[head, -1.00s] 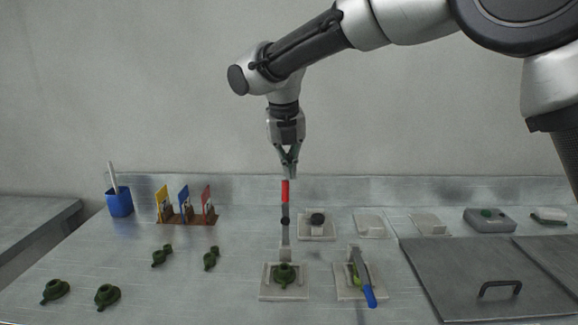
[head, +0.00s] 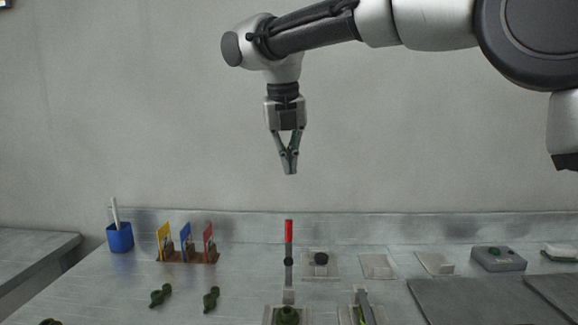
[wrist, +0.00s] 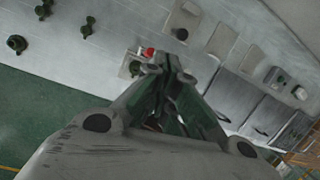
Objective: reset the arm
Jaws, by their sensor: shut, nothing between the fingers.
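My gripper (head: 290,170) hangs pointing down in the head view, fingertips together and empty, well above the table. Below it stands an upright tool with a red top (head: 289,232) and a dark shaft; a clear gap separates it from the fingertips. In the wrist view my gripper (wrist: 172,62) also shows shut, and the red top (wrist: 150,52) appears just beside the fingertips.
The metal table (head: 110,290) holds a blue cup (head: 120,238), a rack with yellow, blue and red cards (head: 187,256), green wax pieces (head: 160,295), pale mould blocks (head: 378,266) and a grey box (head: 498,258). The space around my gripper is free.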

